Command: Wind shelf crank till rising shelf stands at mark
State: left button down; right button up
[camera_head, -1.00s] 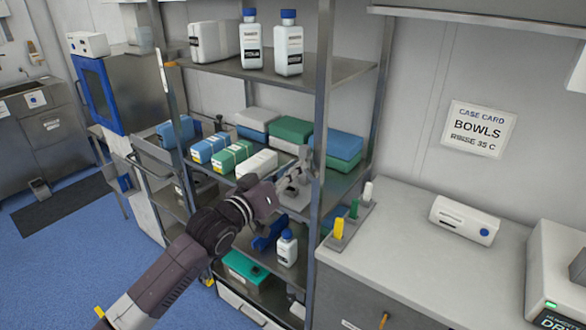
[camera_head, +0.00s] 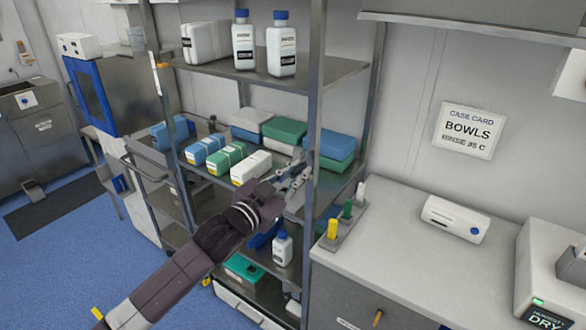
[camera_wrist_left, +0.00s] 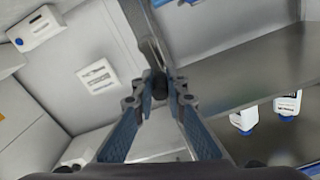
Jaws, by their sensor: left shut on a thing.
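My left gripper (camera_head: 297,178) is at the right front post (camera_head: 314,130) of the shelf rack. In the left wrist view its fingers (camera_wrist_left: 160,88) are shut on a dark crank knob (camera_wrist_left: 159,84). The rest of the crank is mostly hidden by the gripper. The middle shelf (camera_head: 343,184), which seems to be the rising shelf, carries several blue, green and white packs (camera_head: 225,159). A small orange tag (camera_head: 162,65) is on the left front post; I cannot tell whether it is the mark. My right gripper is not in view.
The upper shelf (camera_head: 335,70) holds two blue-capped bottles (camera_head: 281,45) and a white pack. A lower level has another bottle (camera_head: 282,248) and a green box. At right, a counter (camera_head: 400,245) holds a stand with yellow, green and white pieces. Open blue floor lies at left.

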pick_arm(q)
jog(key=shift+s+d+f+m+p, duration=0.1)
jog(key=shift+s+d+m, duration=0.2)
jog(key=shift+m, duration=0.7)
jog(key=shift+s+d+f+m+p, duration=0.2)
jog(key=shift+d+m, duration=0.15)
jog(key=shift+m, duration=0.65)
jog(key=shift+s+d+f+m+p, duration=0.1)
jog(key=shift+s+d+m, duration=0.2)
jog(key=shift+m, duration=0.7)
jog(key=shift+d, duration=0.1)
jog(key=c, duration=1.9)
grip_release()
jog(key=shift+c, duration=0.2)
jog(key=v, duration=1.2)
